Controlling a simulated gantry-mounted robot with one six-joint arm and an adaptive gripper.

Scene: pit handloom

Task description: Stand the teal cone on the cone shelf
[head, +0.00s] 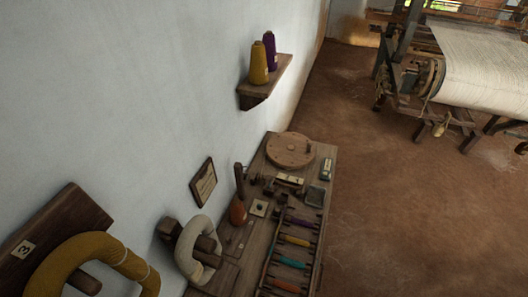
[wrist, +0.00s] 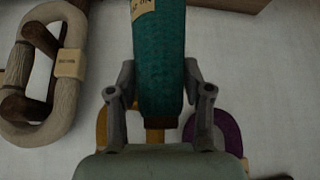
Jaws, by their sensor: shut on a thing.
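The teal cone (wrist: 160,55) fills the upper middle of the wrist view, with a pale label near the top of what shows. My gripper (wrist: 158,85) is shut on it, one finger on each side. The cone's upper end is cut off by the picture edge. In the head view neither my gripper nor the teal cone shows. The cone shelf (head: 251,98) is a small wooden shelf on the white wall.
A wooden bench (head: 325,160) below the shelf holds a round wooden disc (head: 290,150) and a rack of coloured bobbins (head: 292,255). Thick hanks hang on wall pegs, one mustard (head: 95,252) and one cream (head: 190,250). A loom (head: 480,60) stands at the far right; the floor between is clear.

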